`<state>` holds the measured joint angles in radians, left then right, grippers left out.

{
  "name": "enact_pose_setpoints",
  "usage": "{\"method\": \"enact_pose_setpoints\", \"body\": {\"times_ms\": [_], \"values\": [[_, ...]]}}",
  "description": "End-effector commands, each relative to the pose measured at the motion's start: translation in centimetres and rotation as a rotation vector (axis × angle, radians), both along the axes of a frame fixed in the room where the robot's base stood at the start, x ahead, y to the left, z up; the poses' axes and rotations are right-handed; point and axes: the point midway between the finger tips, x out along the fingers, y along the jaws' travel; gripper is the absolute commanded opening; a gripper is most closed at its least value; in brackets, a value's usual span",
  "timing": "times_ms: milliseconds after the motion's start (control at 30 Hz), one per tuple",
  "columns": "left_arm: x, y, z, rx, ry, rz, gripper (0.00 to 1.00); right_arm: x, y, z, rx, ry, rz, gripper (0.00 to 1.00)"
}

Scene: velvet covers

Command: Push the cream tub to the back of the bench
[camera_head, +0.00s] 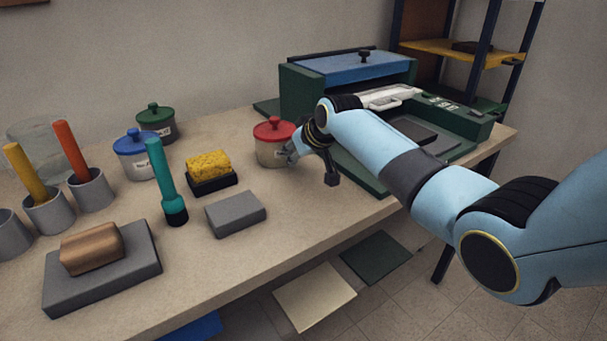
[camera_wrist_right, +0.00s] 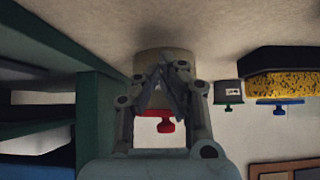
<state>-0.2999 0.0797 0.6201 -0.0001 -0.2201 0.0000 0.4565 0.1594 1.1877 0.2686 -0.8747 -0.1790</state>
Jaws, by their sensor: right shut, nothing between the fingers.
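The cream tub (camera_head: 268,152), with a red lid and knob, stands upright on the bench (camera_head: 300,215) beside the green machine. In the wrist view, which is upside down, the tub (camera_wrist_right: 165,62) is straight ahead behind the fingers, its red lid low in the picture. My right gripper (camera_head: 291,154) is shut and empty at the tub's near right side; its fingers (camera_wrist_right: 160,88) cover part of the tub's front. I cannot tell if they touch it. My left gripper is not in view.
The green machine (camera_head: 300,100) stands close to the tub's right. A yellow sponge (camera_head: 208,163) on a black holder, a grey block (camera_head: 236,212), a blue-lidded tub (camera_head: 136,160) and a green-lidded tub (camera_head: 157,122) stand to the left. The bench behind the tub looks clear to the wall.

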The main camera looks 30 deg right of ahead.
Motion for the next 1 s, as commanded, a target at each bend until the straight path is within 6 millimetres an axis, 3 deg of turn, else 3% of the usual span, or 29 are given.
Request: {"method": "enact_pose_setpoints", "body": {"times_ms": [533, 1000], "values": [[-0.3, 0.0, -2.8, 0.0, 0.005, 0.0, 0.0, 3.2, -0.1, -0.2, 0.0, 0.0, 0.0, 0.0], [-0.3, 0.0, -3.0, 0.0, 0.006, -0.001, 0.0, 3.6, -0.1, 0.0, 0.0, 0.0, 0.0, 0.0]]}}
